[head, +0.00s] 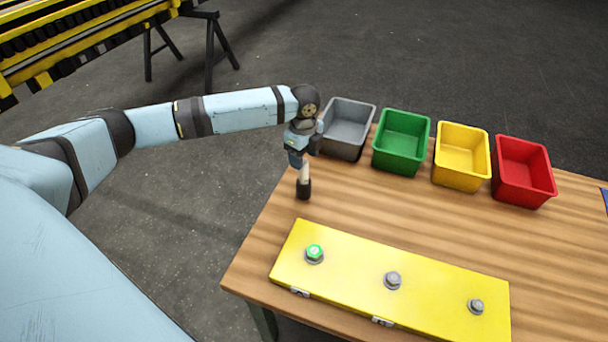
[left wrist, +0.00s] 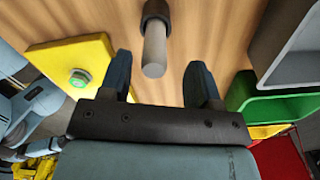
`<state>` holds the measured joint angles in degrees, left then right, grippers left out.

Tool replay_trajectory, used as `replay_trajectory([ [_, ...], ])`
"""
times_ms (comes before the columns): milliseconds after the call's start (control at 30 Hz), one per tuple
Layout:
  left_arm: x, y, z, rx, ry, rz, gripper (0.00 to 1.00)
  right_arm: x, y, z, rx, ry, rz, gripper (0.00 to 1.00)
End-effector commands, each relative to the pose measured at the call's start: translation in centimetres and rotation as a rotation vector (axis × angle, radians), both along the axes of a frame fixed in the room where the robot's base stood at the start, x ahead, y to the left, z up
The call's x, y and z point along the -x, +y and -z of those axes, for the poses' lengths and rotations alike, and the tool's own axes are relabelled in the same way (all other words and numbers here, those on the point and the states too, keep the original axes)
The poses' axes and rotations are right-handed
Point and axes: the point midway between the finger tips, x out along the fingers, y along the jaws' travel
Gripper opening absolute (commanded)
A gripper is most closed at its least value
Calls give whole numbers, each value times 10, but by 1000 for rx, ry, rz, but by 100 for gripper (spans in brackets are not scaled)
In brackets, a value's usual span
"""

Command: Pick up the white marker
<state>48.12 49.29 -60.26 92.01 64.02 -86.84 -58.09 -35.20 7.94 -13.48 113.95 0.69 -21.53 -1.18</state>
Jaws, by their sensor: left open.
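The white marker (head: 304,173) stands upright in a dark holder (head: 304,190) near the table's left edge. In the left wrist view the marker (left wrist: 154,52) shows as a pale rod rising out of the dark holder (left wrist: 157,12). My left gripper (head: 302,155) is open, pointing down right above the marker in the head view. In the left wrist view the marker's free end lies between the two fingers of the left gripper (left wrist: 158,66), with a gap on each side. The marker's top is partly hidden by the gripper in the head view. My right gripper is not seen.
Grey (head: 347,128), green (head: 401,141), yellow (head: 461,156) and red (head: 523,171) bins stand in a row at the back. A yellow plate (head: 350,268) with a green-topped bolt (head: 314,252) and two grey bolts lies in front. Bare wooden table (head: 385,215) lies between.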

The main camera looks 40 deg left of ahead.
Motion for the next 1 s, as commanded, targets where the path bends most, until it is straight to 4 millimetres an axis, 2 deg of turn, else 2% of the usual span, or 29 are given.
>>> replay_trajectory([
  [167, 6, -5, 24, -1, 3, 0, 57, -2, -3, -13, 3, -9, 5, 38],
  [300, 6, -5, 42, 0, 2, 0, 57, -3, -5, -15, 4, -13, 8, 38],
  [567, 6, -5, 47, -1, 0, 1, 57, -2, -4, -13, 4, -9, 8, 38],
  [600, 6, -5, 47, -1, 0, 1, 55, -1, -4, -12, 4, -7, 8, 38],
  [833, 6, -5, 47, -1, 0, 0, 3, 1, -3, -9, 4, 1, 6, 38],
  [1000, 6, -5, 47, -1, 0, 0, 3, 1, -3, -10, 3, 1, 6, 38],
])
